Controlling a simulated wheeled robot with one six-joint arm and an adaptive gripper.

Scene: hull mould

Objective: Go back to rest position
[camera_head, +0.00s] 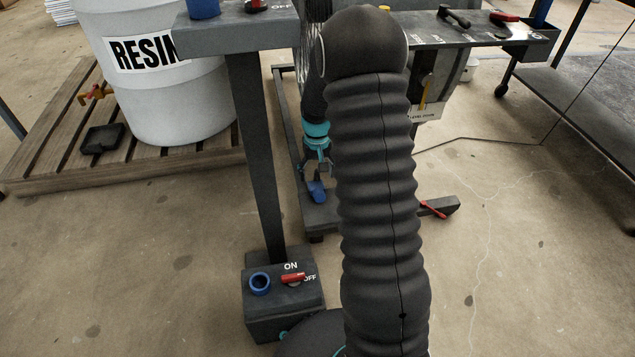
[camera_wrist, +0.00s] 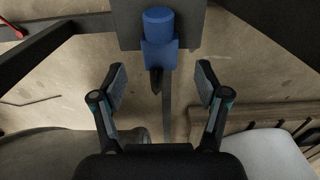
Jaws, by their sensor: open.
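My gripper (camera_wrist: 160,88) is open in the wrist view, its two fingers spread apart with nothing between the pads that I can see touching. A blue fitting (camera_wrist: 160,50) on a dark grey plate lies ahead of the fingertips, near the top middle of that view. In the head view my gripper (camera_head: 318,172) is small and partly hidden behind my own dark ribbed arm. A blue piece (camera_head: 317,192) shows just below it, close to the fingers; I cannot tell whether they touch.
A white resin barrel (camera_head: 150,85) stands on a wooden pallet (camera_head: 40,165) at left. A grey post carries a low box (camera_head: 285,315) with a red lever and blue ring. A bench with tools (camera_head: 470,35) is at upper right.

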